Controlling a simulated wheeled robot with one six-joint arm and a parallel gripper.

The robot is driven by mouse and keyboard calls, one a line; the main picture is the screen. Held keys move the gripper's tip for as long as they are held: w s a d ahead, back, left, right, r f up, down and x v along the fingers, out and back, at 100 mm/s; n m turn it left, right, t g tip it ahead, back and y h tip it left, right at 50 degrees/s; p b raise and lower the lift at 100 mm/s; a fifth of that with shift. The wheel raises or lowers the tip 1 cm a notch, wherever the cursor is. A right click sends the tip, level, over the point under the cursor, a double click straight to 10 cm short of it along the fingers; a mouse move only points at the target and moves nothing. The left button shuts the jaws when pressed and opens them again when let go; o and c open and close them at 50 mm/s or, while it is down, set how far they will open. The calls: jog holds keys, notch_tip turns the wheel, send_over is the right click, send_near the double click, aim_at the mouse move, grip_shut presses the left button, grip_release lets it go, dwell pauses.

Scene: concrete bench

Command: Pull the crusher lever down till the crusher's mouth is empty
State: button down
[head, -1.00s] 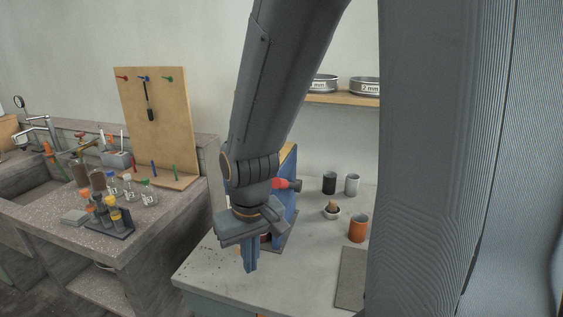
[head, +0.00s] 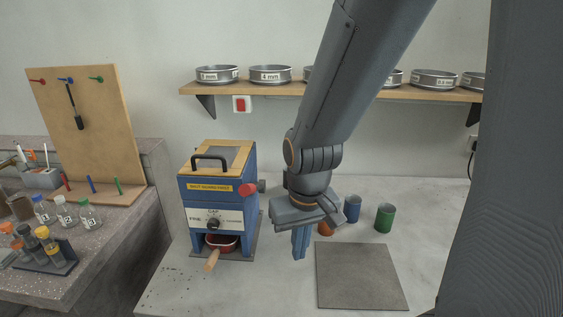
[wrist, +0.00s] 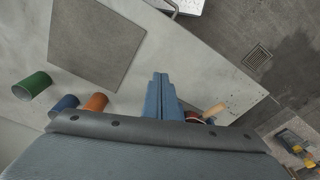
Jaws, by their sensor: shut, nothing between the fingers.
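The crusher (head: 200,228) is a blue box with a wooden top, a grey panel and a black handle, standing upright on the bench. Its lever shows a red knob (head: 248,189) at the right side. I cannot see into the crusher's mouth. A red pan (head: 224,241) with a wooden handle sits in the crusher's lower opening; the wooden handle (wrist: 214,109) also shows in the wrist view. My gripper (head: 299,254) is shut and empty, pointing down to the right of the crusher, apart from the lever. Its closed fingers (wrist: 160,80) show in the wrist view.
A grey mat (head: 360,277) lies to the right. Green (head: 384,218), blue (head: 352,209) and orange (head: 326,229) cups stand behind my gripper. A shelf (head: 290,92) with sieves runs along the wall. A rack of vials (head: 45,258) is at left.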

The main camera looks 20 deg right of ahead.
jog(key=shift+d, duration=0.2)
jog(key=w+a+r+n+g+y+b, duration=0.2)
jog(key=w+r+n, duration=0.4)
jog(key=w+r, duration=0.65)
notch_tip(320, 180, up, 17)
jog(key=a+n+g+y, duration=0.1)
jog(key=n+g, duration=0.1)
jog(key=n, duration=0.5)
jog(key=shift+a+f+y, duration=0.15)
jog(key=shift+a+y, duration=0.15)
jog(key=shift+a, duration=0.05)
